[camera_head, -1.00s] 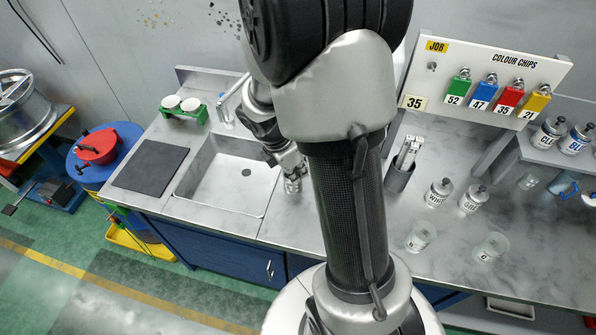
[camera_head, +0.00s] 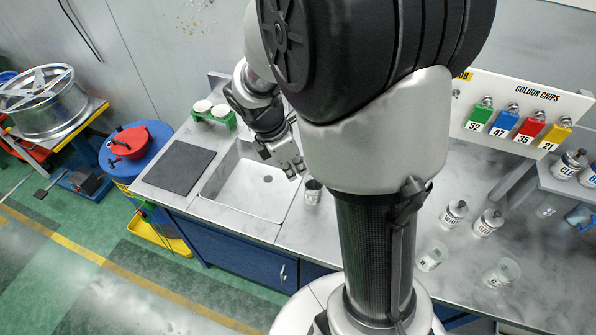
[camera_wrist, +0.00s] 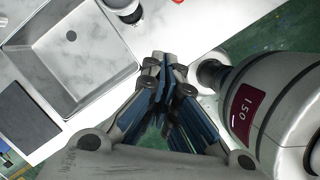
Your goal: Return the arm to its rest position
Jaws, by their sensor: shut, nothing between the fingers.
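My gripper (camera_head: 294,170) hangs over the right part of the sink in the head view, up and left of a small dark-topped cup on the counter. It looks empty. In the wrist view my gripper (camera_wrist: 166,62) has its fingers together, with nothing between them. My arm crosses the middle of the head view and hides part of the counter and back wall.
The small cup (camera_head: 313,191) stands beside the sink (camera_head: 245,192). Labelled jars (camera_head: 455,212) and glass beakers (camera_head: 432,256) stand right of my arm. Colour chips (camera_head: 503,121) hang on a board (camera_head: 555,98) at the back. A blue drum (camera_head: 143,163) stands left of the counter.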

